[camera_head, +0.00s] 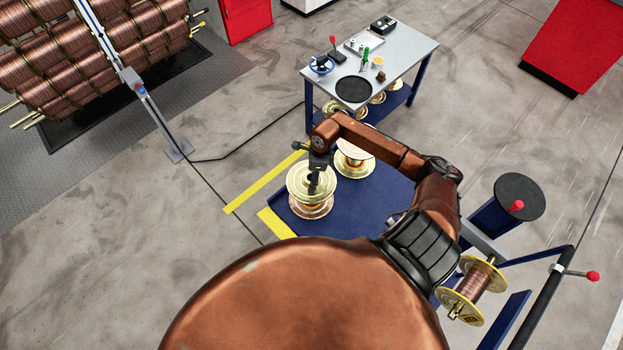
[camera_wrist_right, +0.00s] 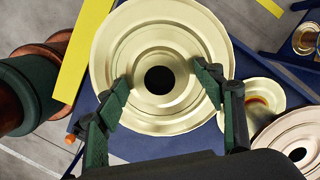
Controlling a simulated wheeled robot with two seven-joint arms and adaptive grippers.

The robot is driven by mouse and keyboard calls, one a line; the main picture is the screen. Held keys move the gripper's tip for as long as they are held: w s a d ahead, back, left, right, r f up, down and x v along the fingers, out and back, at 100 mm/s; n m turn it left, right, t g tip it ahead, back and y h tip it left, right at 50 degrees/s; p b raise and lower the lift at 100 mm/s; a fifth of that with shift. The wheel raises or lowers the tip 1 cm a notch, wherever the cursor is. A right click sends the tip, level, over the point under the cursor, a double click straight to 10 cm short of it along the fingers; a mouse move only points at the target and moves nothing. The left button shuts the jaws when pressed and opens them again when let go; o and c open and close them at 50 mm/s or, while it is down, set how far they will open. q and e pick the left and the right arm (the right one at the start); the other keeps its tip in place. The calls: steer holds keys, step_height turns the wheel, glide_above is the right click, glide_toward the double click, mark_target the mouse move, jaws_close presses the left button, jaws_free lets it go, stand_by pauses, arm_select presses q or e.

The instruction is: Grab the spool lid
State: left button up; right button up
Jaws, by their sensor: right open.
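The spool lid (camera_head: 297,177) is a round, pale gold disc on top of a spool at the left corner of the blue platform. It fills the upper middle of the right wrist view (camera_wrist_right: 126,48), with a dark hole at its centre. My right gripper (camera_head: 316,190) is over the lid. In the wrist view, its two green-padded fingers (camera_wrist_right: 163,80) are spread apart on either side of the centre hole, with nothing between them. I cannot tell whether the fingertips touch the lid. My left gripper is not in view.
Another spool (camera_head: 354,160) stands behind on the blue platform (camera_head: 350,212). A grey work table (camera_head: 409,56) with tools and a black disc is farther back. A copper-wound spool (camera_head: 478,282) and a round black stand (camera_head: 520,195) are at right.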

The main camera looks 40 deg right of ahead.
steer(key=shift+c, duration=0.6)
jaws_close()
